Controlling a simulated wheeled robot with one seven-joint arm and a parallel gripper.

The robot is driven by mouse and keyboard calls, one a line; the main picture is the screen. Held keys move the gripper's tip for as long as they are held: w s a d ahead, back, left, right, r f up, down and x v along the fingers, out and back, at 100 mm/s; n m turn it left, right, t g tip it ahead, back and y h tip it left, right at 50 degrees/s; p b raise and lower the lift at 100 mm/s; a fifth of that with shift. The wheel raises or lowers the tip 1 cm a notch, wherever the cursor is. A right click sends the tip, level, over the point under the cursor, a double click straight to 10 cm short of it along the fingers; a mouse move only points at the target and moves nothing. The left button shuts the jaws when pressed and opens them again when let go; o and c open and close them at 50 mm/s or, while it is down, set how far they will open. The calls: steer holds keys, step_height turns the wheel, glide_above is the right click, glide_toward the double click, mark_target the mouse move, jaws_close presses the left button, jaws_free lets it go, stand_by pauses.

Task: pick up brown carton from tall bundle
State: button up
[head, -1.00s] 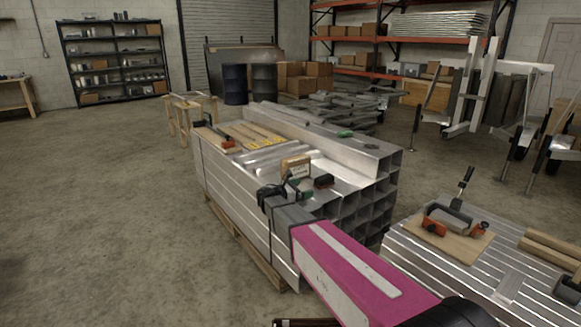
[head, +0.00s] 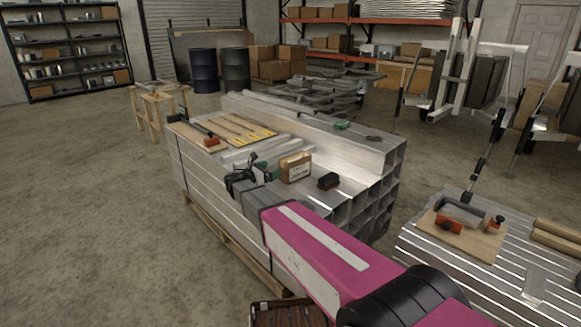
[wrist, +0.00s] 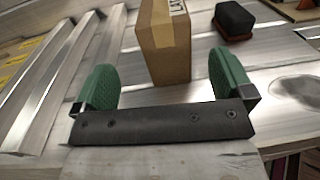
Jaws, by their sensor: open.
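The brown carton (head: 296,168) stands upright on top of the tall bundle (head: 218,198) of aluminium tubes, near its front end. A pale label shows on its side. In the wrist view the carton (wrist: 164,42) stands just beyond and between the two green fingers of my gripper (wrist: 163,80). The fingers are apart with nothing between them. In the head view my gripper (head: 254,172) is at the left of the carton, and its fingers are partly hidden by the wrist.
A dark block with a red base (head: 328,181) sits right of the carton; it also shows in the wrist view (wrist: 234,20). Clamps and yellow-marked boards (head: 235,130) lie behind. A lower bundle (head: 440,262) with a clamp and board stands at the right. Floor at left is clear.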

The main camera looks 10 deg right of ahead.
mark_target(289, 161)
steer(key=x, duration=0.4)
steer(key=shift+w+d, duration=0.2)
steer(key=shift+d, duration=0.1)
steer(key=shift+s+r+x, duration=0.15)
steer(key=shift+r+x, duration=0.05)
steer(key=shift+x, duration=1.2)
steer(key=shift+s+r+x, duration=0.1)
steer(key=shift+r+x, duration=0.05)
steer(key=shift+x, duration=1.25)
steer(key=shift+d, duration=0.15)
steer(key=c, duration=1.3)
